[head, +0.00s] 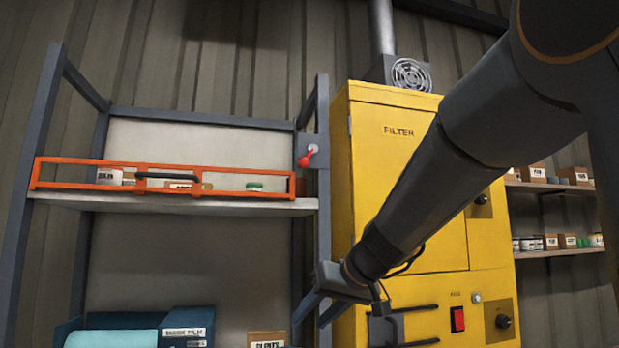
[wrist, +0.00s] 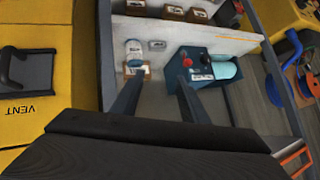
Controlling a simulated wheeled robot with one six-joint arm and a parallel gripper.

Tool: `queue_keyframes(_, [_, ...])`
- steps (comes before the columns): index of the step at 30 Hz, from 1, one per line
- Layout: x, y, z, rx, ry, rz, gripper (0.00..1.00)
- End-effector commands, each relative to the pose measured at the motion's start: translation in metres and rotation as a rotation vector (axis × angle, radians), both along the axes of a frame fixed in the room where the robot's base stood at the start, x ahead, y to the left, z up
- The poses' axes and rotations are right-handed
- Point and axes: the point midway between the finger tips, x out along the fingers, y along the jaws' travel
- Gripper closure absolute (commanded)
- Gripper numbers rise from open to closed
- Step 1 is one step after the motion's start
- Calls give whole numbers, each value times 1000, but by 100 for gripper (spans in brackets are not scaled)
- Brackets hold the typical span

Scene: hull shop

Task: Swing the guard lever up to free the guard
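The guard lever (head: 306,158) is a short red-knobbed lever on a grey plate on the shelf's right post. It hangs from a pale pivot, with its red end pointing down and left. The guard (head: 292,186) is an orange frame with a black handle (head: 167,177), lying across the front of the upper shelf. My gripper (head: 320,308) is below the lever, in front of the lower right post, not touching the lever. In the wrist view my gripper (wrist: 156,98) has its two fingers spread, with nothing held between them. The lever is not visible there.
A yellow filter cabinet (head: 390,190) stands close on the right, partly behind my arm. Small boxes and tins sit behind the guard. A teal machine (head: 140,328) and a box (head: 267,339) are on the lower level. Space left of my gripper is free.

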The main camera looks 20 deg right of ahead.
Motion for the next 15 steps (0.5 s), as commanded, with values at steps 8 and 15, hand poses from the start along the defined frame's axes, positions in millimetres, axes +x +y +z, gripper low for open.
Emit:
queue_keyframes(8, [30, -31, 270, -8, -561, 50, 60])
queue_keyframes(15, [18, -38, 360, -39, -759, 65, 60])
